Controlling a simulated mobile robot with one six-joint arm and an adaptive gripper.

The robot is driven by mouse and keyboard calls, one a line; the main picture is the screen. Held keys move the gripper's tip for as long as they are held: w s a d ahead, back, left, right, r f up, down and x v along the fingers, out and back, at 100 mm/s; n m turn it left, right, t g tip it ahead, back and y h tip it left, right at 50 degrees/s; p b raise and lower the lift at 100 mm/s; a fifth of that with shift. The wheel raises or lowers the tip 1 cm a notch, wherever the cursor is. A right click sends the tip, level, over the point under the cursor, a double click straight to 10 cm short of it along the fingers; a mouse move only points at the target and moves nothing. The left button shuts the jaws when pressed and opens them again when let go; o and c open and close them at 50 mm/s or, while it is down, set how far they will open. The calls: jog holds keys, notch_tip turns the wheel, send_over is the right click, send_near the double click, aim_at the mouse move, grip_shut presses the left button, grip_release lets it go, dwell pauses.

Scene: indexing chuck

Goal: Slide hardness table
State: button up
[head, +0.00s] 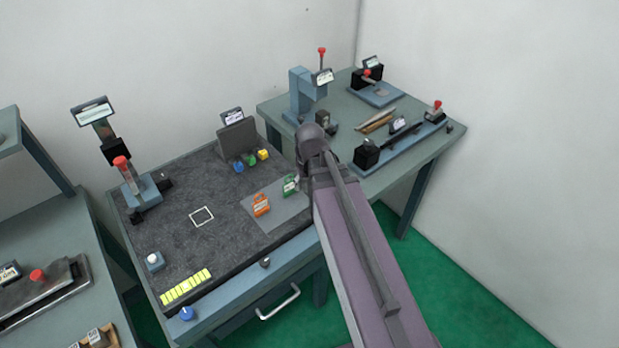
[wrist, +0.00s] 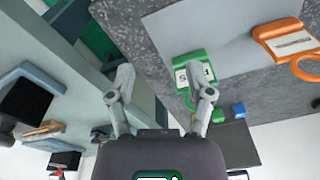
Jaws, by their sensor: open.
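No label reading hardness table is legible, so I cannot tell which device it belongs to. A blue-grey column device (head: 302,95) with a small display and a red-topped lever (head: 322,58) stands on the right bench. Another upright device (head: 140,190) with a red handle and a raised display (head: 92,111) stands on the left of the middle bench. My gripper (wrist: 160,88) is open and empty, its two fingers apart. In the head view my arm hides it, near the gap between the benches.
Green (head: 291,185) and orange (head: 261,205) tags lie on a grey sheet on the middle bench; the green one appears close by my right finger in the wrist view. A long slide fixture (head: 403,143) with a red knob lies on the right bench (head: 345,104). The dark mat's middle is clear.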

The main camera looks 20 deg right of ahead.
jog(key=shift+s+a+f, duration=0.1)
jog(key=shift+s+a, duration=0.05)
jog(key=shift+s, duration=0.05)
jog(key=shift+c, duration=0.2)
jog(key=c, duration=0.4)
jog(key=shift+w, duration=0.15)
jog(key=c, duration=0.3)
jog(key=shift+w+d+m, duration=0.2)
jog(key=shift+d+m, duration=0.1)
jog(key=shift+m, duration=0.1)
grip_shut()
jog(key=w+d+r+m+t+y+p, duration=0.1)
jog(key=w+d+r+m+y, duration=0.1)
jog(key=w+d+m, duration=0.3)
jog(key=w+d+r+m+t+y+p, duration=0.1)
jog(key=w+d+m, duration=0.4)
jog(key=d+m, duration=0.7)
jog(key=w+d+r+m+t+y+p, duration=0.1)
jog(key=w+d+r+m, duration=0.3)
jog(key=d+m, duration=0.4)
jog(key=shift+w+d+r+m+t+y, duration=0.35)
jog(key=shift+w+d+t+y, duration=0.45)
jog(key=shift+d, duration=0.5)
